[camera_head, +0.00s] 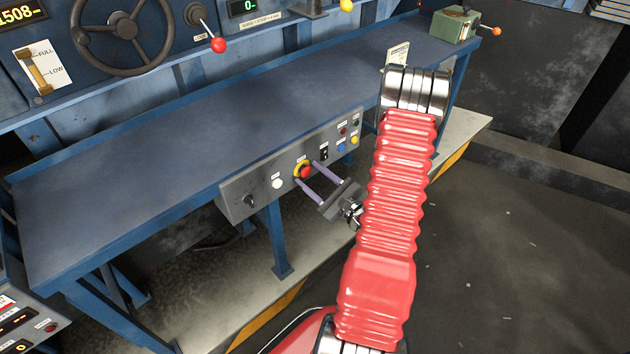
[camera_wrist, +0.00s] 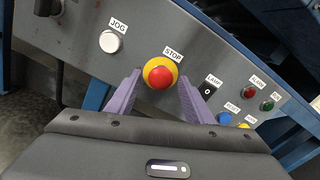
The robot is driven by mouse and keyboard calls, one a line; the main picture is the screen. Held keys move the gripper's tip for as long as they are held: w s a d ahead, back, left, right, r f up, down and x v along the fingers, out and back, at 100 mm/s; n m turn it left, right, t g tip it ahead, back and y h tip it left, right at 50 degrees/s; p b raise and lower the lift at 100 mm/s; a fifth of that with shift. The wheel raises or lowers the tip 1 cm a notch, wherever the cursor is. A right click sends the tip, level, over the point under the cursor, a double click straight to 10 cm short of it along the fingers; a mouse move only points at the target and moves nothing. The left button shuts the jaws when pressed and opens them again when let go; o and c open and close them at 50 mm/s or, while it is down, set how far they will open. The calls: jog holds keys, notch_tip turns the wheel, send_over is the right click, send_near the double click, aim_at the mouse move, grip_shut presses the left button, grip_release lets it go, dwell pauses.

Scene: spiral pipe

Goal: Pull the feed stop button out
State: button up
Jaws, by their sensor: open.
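The stop button is a red cap (camera_wrist: 160,77) on a yellow ring, labelled STOP, on a grey control panel (camera_head: 240,200) at the front edge of the blue bench. In the head view the red button (camera_head: 304,171) sits near the middle of that panel. My gripper (camera_wrist: 158,85) is open, its two purple fingers on either side of the button, with gaps between them and the red cap. In the head view my gripper (camera_head: 308,171) reaches the panel from the front right. Whether the fingertips touch the panel cannot be told.
A white JOG button (camera_wrist: 111,42) is left of the stop button. A black LAMP switch (camera_wrist: 207,88) stands close to the right finger, with red, green, blue and yellow buttons beyond it. The blue bench top (camera_head: 170,150) is mostly clear.

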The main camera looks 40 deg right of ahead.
jog(key=shift+s, duration=0.1)
jog(key=s, duration=1.3)
jog(key=shift+s+a, duration=0.3)
dwell(0.5)
